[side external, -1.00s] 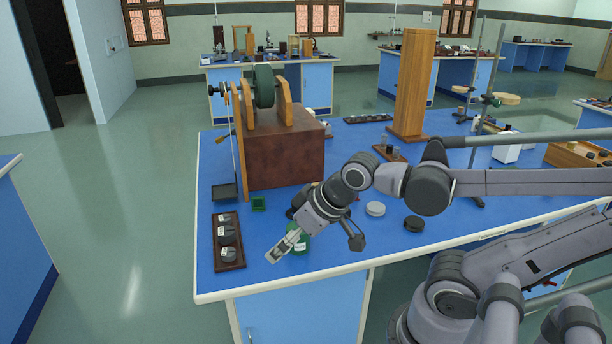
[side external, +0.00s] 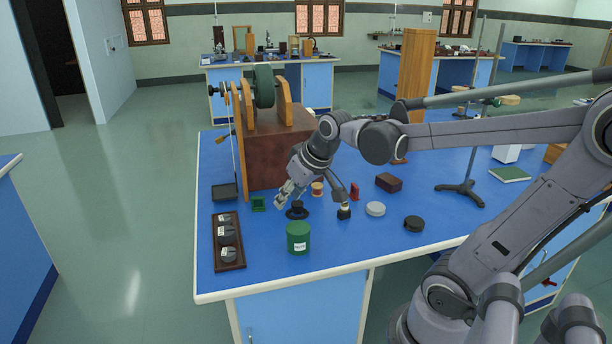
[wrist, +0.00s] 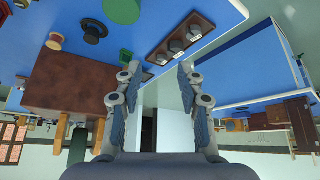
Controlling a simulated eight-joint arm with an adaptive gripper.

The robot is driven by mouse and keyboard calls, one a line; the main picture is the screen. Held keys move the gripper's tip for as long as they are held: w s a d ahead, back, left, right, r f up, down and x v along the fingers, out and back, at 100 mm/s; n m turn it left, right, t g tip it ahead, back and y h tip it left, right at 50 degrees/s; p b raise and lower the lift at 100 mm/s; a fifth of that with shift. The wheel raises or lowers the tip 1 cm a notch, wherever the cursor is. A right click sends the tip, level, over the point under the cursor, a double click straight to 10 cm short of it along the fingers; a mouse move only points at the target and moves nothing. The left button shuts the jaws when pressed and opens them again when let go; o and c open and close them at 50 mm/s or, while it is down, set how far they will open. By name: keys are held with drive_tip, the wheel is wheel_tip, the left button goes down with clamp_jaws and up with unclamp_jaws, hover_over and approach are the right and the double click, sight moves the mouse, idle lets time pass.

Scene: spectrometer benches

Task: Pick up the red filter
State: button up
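A small red upright piece (side external: 355,191), which looks like the red filter, stands on the blue bench in the side view. The wrist view also shows my gripper (wrist: 158,75) with fingers wide apart and empty. A small green square piece (side external: 259,203) lies further left.
A green jar (side external: 298,238), a black knobbed piece (side external: 297,210), a spool (side external: 318,189) and a small dark bottle (side external: 344,212) stand nearby. A large brown box (side external: 275,150) rises behind. A dark weight tray (side external: 228,241) lies left.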

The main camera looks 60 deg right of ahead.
drive_tip(key=w+d+m+g, duration=0.1)
drive_tip(key=w+d+m, duration=0.15)
drive_tip(key=d, duration=0.95)
drive_tip(key=m+g+h, duration=0.2)
drive_tip(key=m, duration=0.2)
approach(355, 186)
drive_tip(key=x, duration=0.4)
drive_tip(key=shift+d+f, duration=0.1)
drive_tip(key=shift+x, duration=3.15)
clamp_jaws()
